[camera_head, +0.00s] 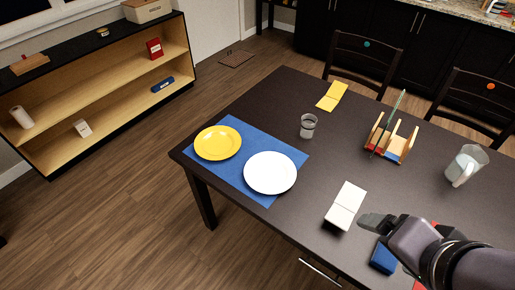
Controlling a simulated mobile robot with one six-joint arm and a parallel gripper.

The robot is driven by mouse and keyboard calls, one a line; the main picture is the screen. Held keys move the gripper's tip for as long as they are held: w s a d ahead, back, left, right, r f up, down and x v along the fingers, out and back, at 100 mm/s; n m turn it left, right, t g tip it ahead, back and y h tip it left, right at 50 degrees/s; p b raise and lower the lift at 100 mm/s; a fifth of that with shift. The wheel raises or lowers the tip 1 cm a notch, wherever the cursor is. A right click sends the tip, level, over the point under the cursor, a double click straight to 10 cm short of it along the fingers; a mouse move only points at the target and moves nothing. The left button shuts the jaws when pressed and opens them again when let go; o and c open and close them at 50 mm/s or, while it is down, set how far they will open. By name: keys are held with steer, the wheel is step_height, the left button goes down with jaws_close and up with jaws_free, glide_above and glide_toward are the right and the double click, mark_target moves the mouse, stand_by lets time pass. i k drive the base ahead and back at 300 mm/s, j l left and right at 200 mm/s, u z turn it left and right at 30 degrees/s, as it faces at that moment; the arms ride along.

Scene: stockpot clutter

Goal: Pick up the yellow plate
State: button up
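The yellow plate (218,143) lies flat on the left part of a blue placemat (252,138), at the left corner of the dark table. A white plate (270,173) lies on the same mat, just to the right of the yellow one. My gripper (366,222) reaches in from the lower right, over the table's front part. It is well to the right of the yellow plate and apart from it. Its fingers are seen end-on and small, so I cannot tell whether they are open or shut.
A glass (308,126), a yellow item (332,96), a wooden rack (391,141), a clear pitcher (466,165), a white item (346,204) and a blue item (383,257) are on the table (262,106). Chairs stand behind. Open floor lies left of the table.

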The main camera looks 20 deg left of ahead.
mark_target(218, 143)
steer(key=u, duration=1.35)
